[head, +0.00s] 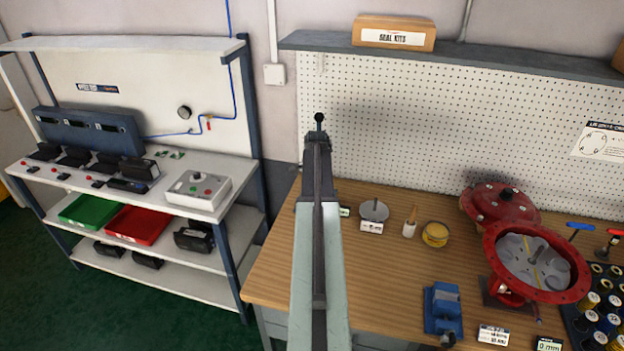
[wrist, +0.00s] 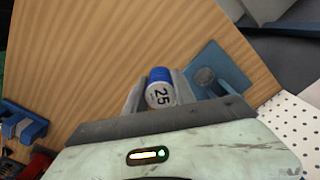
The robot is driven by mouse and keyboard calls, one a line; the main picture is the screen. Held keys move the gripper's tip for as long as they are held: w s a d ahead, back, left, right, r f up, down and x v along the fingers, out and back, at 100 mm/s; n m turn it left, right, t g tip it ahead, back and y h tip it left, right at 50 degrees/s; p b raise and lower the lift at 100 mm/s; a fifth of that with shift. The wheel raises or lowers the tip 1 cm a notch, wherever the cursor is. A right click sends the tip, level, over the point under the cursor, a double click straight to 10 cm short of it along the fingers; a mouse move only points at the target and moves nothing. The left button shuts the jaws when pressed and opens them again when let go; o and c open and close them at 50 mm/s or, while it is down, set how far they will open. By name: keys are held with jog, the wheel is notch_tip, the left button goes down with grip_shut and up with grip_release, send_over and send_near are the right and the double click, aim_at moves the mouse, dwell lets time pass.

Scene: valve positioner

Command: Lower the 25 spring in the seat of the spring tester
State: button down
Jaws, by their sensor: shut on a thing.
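The 25 spring (wrist: 160,94), a small cylinder with a blue end and a white band marked 25, is between the two fingers of my gripper (wrist: 158,78) in the wrist view. My gripper is shut on it. Just right of the right finger is a blue plate with a round grey part (wrist: 206,77), which looks like the spring tester and its seat. The spring appears beside this seat, not over it; its height above the bench is hard to tell. In the head view my arm hides the gripper, the spring and the tester.
The wooden bench (head: 388,290) carries a round-topped scale (head: 374,210), a yellow tin (head: 435,234), a blue vise (head: 442,306) and a red valve housing (head: 540,262). Several coloured springs stand at the far right. A pegboard (head: 420,130) rises behind.

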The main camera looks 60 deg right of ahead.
jog(key=w+d, duration=0.7)
jog(key=d, duration=0.2)
jog(key=shift+d+r+n, duration=0.2)
jog(key=shift+d+n, duration=0.1)
jog(key=shift+d, duration=0.05)
jog(key=shift+f, duration=0.1)
jog(key=shift+a+f+b, duration=0.1)
jog(key=shift+f+b, duration=3.45)
jog(key=shift+f+b, duration=1.55)
jog(key=c, duration=0.9)
grip_release()
jog(key=shift+c, duration=0.2)
jog(key=shift+r, duration=0.15)
notch_tip(320, 180, up, 8)
jog(key=p, duration=0.8)
jog(key=shift+f, duration=0.2)
